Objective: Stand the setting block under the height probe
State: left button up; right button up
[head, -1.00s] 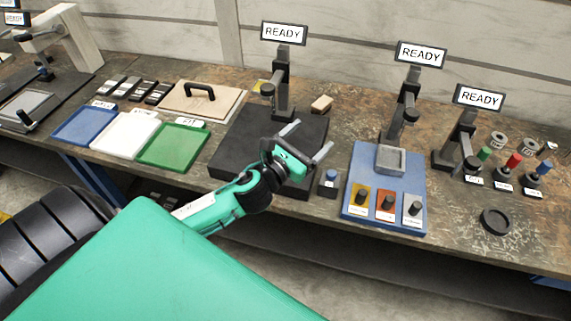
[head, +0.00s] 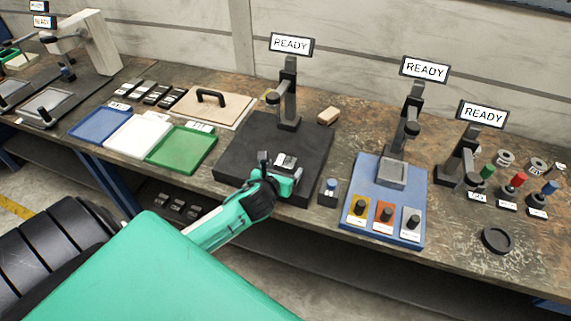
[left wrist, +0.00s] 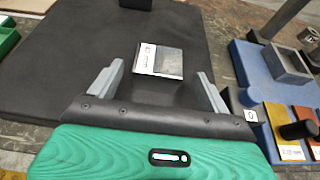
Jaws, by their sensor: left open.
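The setting block, seemingly the small grey metal block with a white label (left wrist: 160,60), is on the black plate (head: 235,145). It also shows in the head view (head: 287,160). My left gripper (head: 281,167) is open, low over the plate's front part, with its fingers on either side of the block and a gap to each in the left wrist view (left wrist: 161,72). The height probe (head: 272,97) hangs from a dark stand (head: 289,95) at the back of the plate, behind the block. My right gripper is not in view.
A small block with a blue knob (head: 331,186) stands right of the plate. A blue fixture board (head: 375,175) is farther right. Green (head: 180,150) and white trays are left. The plate between block and stand is clear.

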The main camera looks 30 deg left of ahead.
aim_at(287, 160)
pick_arm(q)
jog(key=x, duration=0.2)
jog(key=p+x, duration=0.1)
jog(key=x, duration=0.2)
jog(key=shift+a+r, duration=0.15)
jog(key=shift+r, duration=0.1)
jog(key=shift+w+f, duration=0.2)
jog(key=shift+w, duration=0.1)
jog(key=c, duration=1.7)
jog(key=shift+a+r, duration=0.1)
jog(key=shift+r, duration=0.1)
grip_shut()
